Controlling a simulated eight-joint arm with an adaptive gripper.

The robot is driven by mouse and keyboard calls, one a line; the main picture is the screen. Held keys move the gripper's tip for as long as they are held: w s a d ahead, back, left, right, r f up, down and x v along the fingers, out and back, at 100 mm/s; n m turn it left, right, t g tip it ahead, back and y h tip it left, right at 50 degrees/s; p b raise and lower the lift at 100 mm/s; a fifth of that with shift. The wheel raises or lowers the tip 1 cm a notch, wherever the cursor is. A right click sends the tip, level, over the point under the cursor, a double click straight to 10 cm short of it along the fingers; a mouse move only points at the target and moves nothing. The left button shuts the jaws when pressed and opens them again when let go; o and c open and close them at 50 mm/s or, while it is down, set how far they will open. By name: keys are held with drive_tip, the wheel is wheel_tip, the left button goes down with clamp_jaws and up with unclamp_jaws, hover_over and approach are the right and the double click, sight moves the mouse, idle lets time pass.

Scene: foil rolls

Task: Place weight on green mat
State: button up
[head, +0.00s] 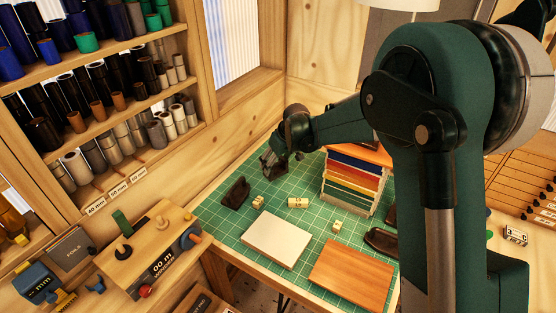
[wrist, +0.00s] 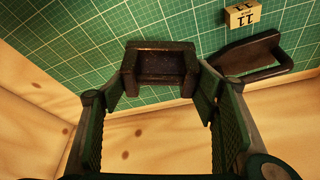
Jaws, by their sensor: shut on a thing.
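My gripper (head: 272,160) is at the far left part of the green mat (head: 222,228), by the wooden wall. In the wrist view, the two fingers of my gripper (wrist: 161,88) are closed on the sides of a dark brown weight (wrist: 160,64). The mat (wrist: 75,50) shows behind it; I cannot tell whether the weight touches it. A second dark weight with a handle (head: 236,192) lies on the mat nearby, and it also shows in the wrist view (wrist: 248,54). A third dark piece (head: 381,241) lies at the right, partly hidden by my arm.
A pale board (head: 276,238) and a brown board (head: 352,274) lie in front. A rack of coloured sheets (head: 352,185) stands behind on the right. Shelves of rolls (head: 110,90) stand left.

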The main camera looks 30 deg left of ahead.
sight(277, 171)
drive_tip(key=shift+f, duration=0.9)
drive_tip(key=shift+f, duration=0.1)
drive_tip(key=shift+f, duration=1.8)
drive_tip(key=shift+f, duration=0.1)
drive_tip(key=o, duration=1.6)
drive_tip(key=shift+o, duration=0.2)
drive_tip(key=v, duration=1.2)
drive_tip(key=shift+s, duration=0.1)
